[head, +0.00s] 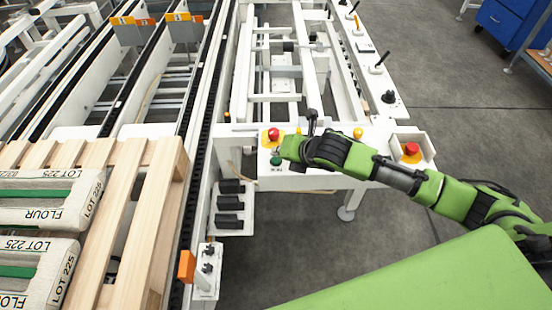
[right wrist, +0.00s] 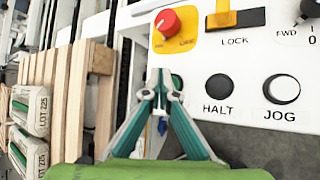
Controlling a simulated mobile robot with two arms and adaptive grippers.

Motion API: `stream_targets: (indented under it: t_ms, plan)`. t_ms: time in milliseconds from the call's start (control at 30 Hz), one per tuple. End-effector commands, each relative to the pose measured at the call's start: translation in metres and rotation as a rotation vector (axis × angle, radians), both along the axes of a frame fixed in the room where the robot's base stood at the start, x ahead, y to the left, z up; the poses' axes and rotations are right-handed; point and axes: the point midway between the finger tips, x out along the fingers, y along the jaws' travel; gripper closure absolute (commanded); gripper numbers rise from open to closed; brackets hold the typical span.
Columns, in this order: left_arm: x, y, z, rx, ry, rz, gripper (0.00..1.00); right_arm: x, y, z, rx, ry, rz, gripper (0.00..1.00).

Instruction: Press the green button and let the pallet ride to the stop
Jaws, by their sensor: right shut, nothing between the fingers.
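My right gripper (head: 285,149) is shut and empty, its fingertips at the control panel (head: 310,180). The green button (head: 276,161) shows just below the fingertips in the head view. In the right wrist view the shut fingertips (right wrist: 161,78) cover most of the green button (right wrist: 177,83), leaving a green edge at their right. I cannot tell whether they touch or press it. The wooden pallet (head: 150,205) sits on the conveyor at the left, carrying flour sacks (head: 45,200). The pallet also shows in the right wrist view (right wrist: 75,95). My left gripper is not in view.
A red knob (head: 273,134) on a yellow plate is just above the green button. Black HALT (right wrist: 219,86) and white JOG (right wrist: 282,90) buttons are to the right. Another red button (head: 411,149) sits farther right. Orange-topped brackets (head: 183,27) stand at the conveyor's far end.

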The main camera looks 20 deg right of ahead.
Motion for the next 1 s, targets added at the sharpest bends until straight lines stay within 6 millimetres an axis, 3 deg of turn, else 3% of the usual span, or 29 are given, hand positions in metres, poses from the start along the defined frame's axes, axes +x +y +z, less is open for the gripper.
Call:
stream_targets:
  t_ms: [1000]
  plan:
    - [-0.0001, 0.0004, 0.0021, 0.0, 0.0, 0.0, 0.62, -0.0001, 0.0, -0.0094, 0.0, 0.0, 0.0, 1.0]
